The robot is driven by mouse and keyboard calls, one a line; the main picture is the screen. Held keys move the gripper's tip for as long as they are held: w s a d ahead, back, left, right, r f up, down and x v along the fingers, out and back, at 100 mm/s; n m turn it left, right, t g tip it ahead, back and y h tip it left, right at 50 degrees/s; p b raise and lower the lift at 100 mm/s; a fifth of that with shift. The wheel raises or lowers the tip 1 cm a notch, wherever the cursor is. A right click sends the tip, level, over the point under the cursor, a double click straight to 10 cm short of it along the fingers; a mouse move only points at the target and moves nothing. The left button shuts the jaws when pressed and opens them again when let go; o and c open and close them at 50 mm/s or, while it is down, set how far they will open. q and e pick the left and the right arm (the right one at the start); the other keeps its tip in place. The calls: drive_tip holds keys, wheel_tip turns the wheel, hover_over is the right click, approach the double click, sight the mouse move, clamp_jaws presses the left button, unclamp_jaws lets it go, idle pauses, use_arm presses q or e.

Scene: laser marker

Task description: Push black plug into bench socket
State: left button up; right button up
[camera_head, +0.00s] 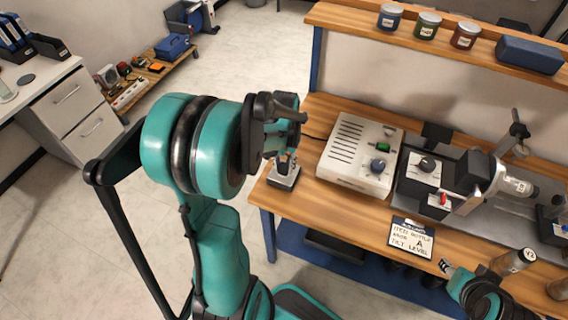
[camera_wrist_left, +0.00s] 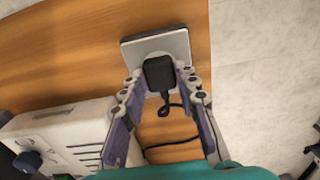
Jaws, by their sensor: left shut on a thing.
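The black plug (camera_wrist_left: 159,73) is between the fingertips of my left gripper (camera_wrist_left: 158,82) in the left wrist view, with its black cable looping back below. My left gripper (camera_head: 286,156) is shut on it, at the left end of the bench in the head view. The bench socket, a light grey square box (camera_head: 285,182), stands on the bench corner below the gripper. In the wrist view the plug overlaps the socket's round face, with the grey plate (camera_wrist_left: 176,43) around it. How far the plug is in cannot be told. My right gripper (camera_head: 447,268) is at lower right; its jaws are unclear.
A white control box (camera_head: 345,150) with a green switch stands just right of the socket. The marker machine (camera_head: 450,180) is farther right. A written card (camera_head: 411,238) lies at the bench's front edge. Jars (camera_head: 427,25) stand on the shelf. Floor is open left of the bench.

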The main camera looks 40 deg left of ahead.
use_arm(q)
drive_tip(key=o, duration=1.6)
drive_tip(key=shift+r+p, duration=2.45)
drive_tip(key=shift+r, duration=0.55)
clamp_jaws()
